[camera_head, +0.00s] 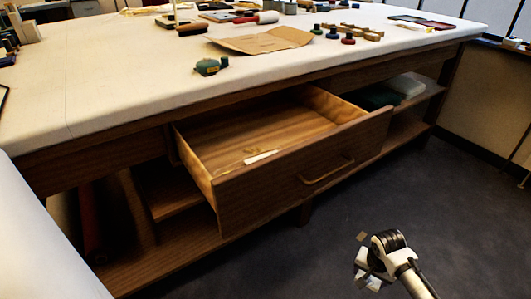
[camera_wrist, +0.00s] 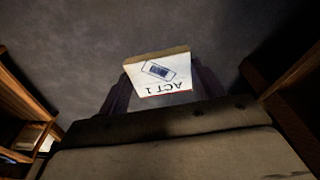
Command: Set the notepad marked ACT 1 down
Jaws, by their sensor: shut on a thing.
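The notepad marked ACT 1 (camera_wrist: 160,78) is held between the two dark fingers of my gripper (camera_wrist: 158,92) in the wrist view. Its white face shows a blue drawing and the lettering upside down, with a tan edge along the top. In the head view my gripper (camera_head: 366,268) is at the lower right, in front of the table and over the dark floor. The notepad is hard to make out there; a small tan patch shows just above the gripper.
An open wooden drawer (camera_head: 376,138) juts from the table and holds a small white item (camera_head: 261,157). The pale tabletop (camera_head: 120,85) has a brown folder (camera_head: 262,41), a green object (camera_head: 209,66) and several small pieces. Its front left area is clear. Shelves run below.

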